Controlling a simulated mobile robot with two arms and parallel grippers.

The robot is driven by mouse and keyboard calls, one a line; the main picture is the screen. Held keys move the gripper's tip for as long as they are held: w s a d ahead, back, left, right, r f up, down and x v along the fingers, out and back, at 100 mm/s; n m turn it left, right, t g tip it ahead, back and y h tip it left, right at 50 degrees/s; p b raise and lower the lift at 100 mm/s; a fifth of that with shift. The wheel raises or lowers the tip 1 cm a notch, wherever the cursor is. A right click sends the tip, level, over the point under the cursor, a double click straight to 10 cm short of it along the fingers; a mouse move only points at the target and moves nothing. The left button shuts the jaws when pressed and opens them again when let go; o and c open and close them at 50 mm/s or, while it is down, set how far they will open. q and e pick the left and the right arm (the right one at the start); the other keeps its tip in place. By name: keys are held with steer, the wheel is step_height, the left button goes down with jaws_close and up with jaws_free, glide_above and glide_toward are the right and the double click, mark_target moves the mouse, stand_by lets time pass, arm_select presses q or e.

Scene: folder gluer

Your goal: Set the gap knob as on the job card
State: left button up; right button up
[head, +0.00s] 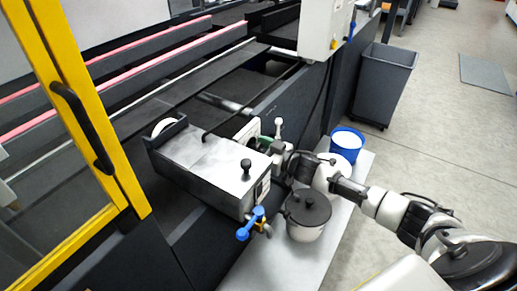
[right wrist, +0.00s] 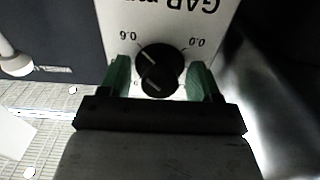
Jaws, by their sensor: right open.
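The gap knob (right wrist: 158,62) is round and black, on a white panel (right wrist: 185,20) whose lettering reads upside down as "GAP" in the right wrist view. Its white pointer line slants to the upper left, toward the "0.6" mark; "0.0" is at the upper right. My right gripper is open, with one green finger on each side of the knob (right wrist: 160,78); I cannot tell whether they touch it. In the head view the right gripper (head: 266,143) is at the panel (head: 246,132), and the knob is hidden. I see no job card. My left gripper is out of view.
A grey glue unit (head: 205,160) with a black-knobbed top and a blue-handled valve (head: 250,225) stands left of the gripper. A lidded pot (head: 307,215) and a blue tub (head: 347,145) stand on the grey shelf (head: 265,265) below. A dark bin (head: 383,85) stands behind.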

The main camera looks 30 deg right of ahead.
steer(key=shift+c, duration=0.3)
steer(key=c, duration=0.9)
steer(key=shift+o, duration=0.2)
